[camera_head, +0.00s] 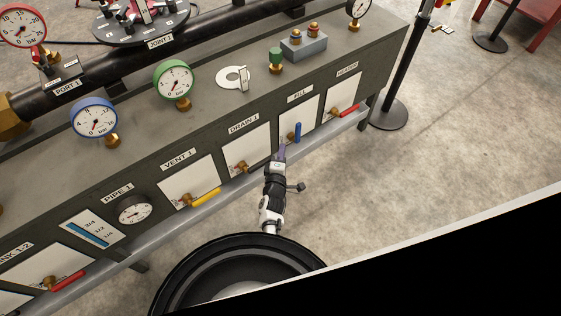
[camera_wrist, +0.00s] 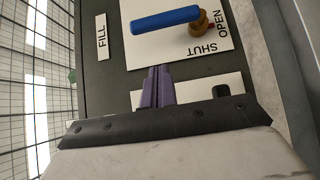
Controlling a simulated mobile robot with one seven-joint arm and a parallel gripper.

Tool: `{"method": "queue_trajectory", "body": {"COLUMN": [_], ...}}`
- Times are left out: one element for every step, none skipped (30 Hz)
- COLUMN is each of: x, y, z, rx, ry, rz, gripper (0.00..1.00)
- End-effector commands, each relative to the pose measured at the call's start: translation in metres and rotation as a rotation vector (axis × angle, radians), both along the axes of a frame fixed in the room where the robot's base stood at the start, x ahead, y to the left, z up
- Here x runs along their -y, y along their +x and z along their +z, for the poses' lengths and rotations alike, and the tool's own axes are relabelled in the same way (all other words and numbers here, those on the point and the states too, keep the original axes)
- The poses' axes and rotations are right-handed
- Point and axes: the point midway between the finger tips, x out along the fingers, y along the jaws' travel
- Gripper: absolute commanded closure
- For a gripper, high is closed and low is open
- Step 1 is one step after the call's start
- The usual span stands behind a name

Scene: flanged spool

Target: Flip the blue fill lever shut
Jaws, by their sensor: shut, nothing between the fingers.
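The blue fill lever (camera_head: 297,132) stands upright on the white FILL panel (camera_head: 312,112). In the wrist view, the lever (camera_wrist: 165,19) reaches left from its brass valve (camera_wrist: 203,27) toward the FILL label. The SHUT marking (camera_wrist: 205,49) is below the valve in that view, and OPEN (camera_wrist: 221,24) is to its right. My gripper (camera_head: 281,149) is left of the lever, near the panel's lower left corner. In the wrist view, its purple fingers (camera_wrist: 158,74) are closed together and empty, with a visible gap below the lever.
The DRAIN 1 panel (camera_head: 247,146), with a brass valve and dark lever, is close on the left. The red-levered HEADER panel (camera_head: 341,98) is on the right. A ledge (camera_head: 225,184) runs below the panels.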

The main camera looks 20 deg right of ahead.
Motion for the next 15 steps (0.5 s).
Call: {"method": "queue_trajectory", "body": {"x": [0.005,0.008,0.011,0.014,0.016,0.024,0.029,0.034,0.038,0.040,0.043,0.046,0.047,0.048,0.050], "y": [0.012,0.017,0.024,0.030,0.034,0.035,0.036,0.037,0.039,0.040,0.041,0.042,0.042,0.043,0.044], "z": [-0.001,-0.001,-0.002,-0.001,-0.001,-0.005,-0.005,-0.005,-0.005,-0.005,-0.004,-0.003,-0.003,-0.002,-0.001], "rx": [0.002,0.002,0.002,0.003,0.002,0.002,0.003,0.002,0.001,0.001,0.001,0.001,0.002,0.002,0.001], "ry": [0.000,0.000,0.000,0.000,0.000,0.000,-0.001,0.000,0.000,0.000,0.000,0.000,0.000,0.000,0.000], "rz": [0.000,0.000,0.000,0.000,0.000,-0.003,-0.003,-0.004,-0.003,-0.002,-0.001,-0.001,-0.001,-0.001,0.000], "gripper": [1.00,1.00,1.00,1.00,1.00,1.00,1.00,1.00,1.00,1.00,1.00,1.00,1.00,1.00,1.00]}}
